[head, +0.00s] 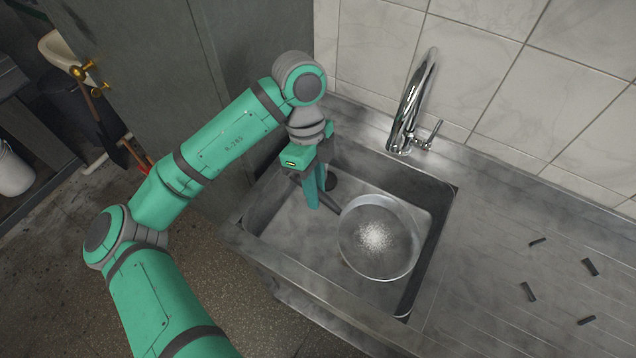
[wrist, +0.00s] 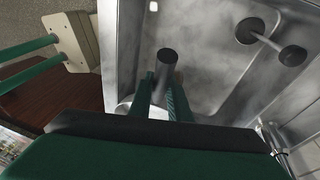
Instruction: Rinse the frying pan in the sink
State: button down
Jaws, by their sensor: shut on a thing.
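The frying pan (head: 402,256) is inside the metal sink (head: 282,212), with a patch of white grains (head: 375,237) in its middle. Its dark handle points to the upper left. My gripper (head: 317,203) reaches down into the sink and is shut on the handle. In the wrist view the dark handle (wrist: 165,62) stands out between the two green fingers (wrist: 160,90). I cannot tell whether the pan touches the sink floor. The chrome faucet (head: 408,105) stands behind the sink, and no water shows from it.
The ribbed drainboard (head: 480,275) to the right carries several small dark pieces (head: 590,267). A tiled wall (head: 480,55) rises behind the faucet. A dark round drain (head: 331,182) shows near my gripper.

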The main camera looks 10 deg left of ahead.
jog(key=shift+w+x, duration=0.25)
jog(key=shift+x, duration=0.9)
notch_tip(320, 180, down, 17)
jog(key=shift+f, duration=0.2)
dwell(0.5)
jog(key=shift+w, duration=0.2)
jog(key=shift+s, duration=0.15)
dwell(0.5)
